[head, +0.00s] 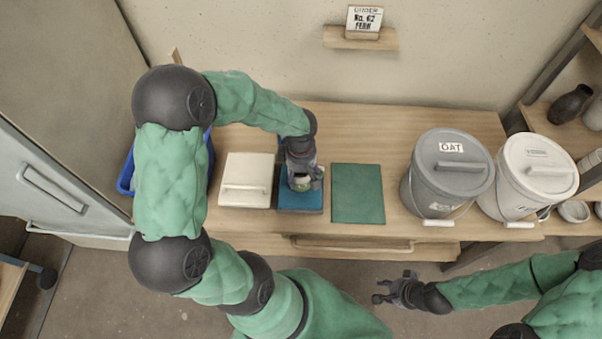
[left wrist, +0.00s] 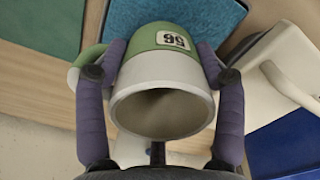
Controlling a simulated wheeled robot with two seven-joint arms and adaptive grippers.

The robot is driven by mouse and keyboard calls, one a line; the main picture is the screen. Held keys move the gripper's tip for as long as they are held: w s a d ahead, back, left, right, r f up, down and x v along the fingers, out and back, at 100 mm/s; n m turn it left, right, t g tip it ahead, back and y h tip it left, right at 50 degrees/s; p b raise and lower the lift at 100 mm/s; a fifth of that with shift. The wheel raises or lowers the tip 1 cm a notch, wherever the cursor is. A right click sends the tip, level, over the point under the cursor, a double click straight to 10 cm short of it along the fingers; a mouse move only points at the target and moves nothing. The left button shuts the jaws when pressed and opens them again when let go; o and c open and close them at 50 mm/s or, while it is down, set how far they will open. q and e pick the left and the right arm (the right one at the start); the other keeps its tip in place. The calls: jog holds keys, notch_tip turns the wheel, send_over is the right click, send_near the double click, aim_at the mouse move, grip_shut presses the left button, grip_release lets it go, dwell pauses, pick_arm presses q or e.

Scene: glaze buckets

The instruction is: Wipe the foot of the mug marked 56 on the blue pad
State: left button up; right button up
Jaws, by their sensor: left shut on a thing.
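The mug marked 56 (left wrist: 165,80) is green towards its foot and pale around its open rim. Its label shows upside down in the left wrist view, and the mouth faces that camera. My left gripper (head: 303,180) is shut on the mug, one finger on each side. It holds it over the blue pad (head: 300,205), foot towards the pad. The pad also shows behind the mug in the left wrist view (left wrist: 210,18). The foot is hidden, so I cannot tell whether it touches the pad. My right gripper (head: 379,292) is open and empty, in front of the table.
A pale lidded box (head: 247,192) stands left of the pad and a flat green mat (head: 358,193) lies right of it. A grey bucket marked OAT (head: 445,185) and a white bucket (head: 520,190) stand at the right. A blue bin (head: 126,178) is at the left.

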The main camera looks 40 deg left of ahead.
aim_at(300, 189)
pick_arm(q)
jog(key=shift+f+b, duration=0.6)
dwell(0.3)
jog(key=shift+w, duration=0.1)
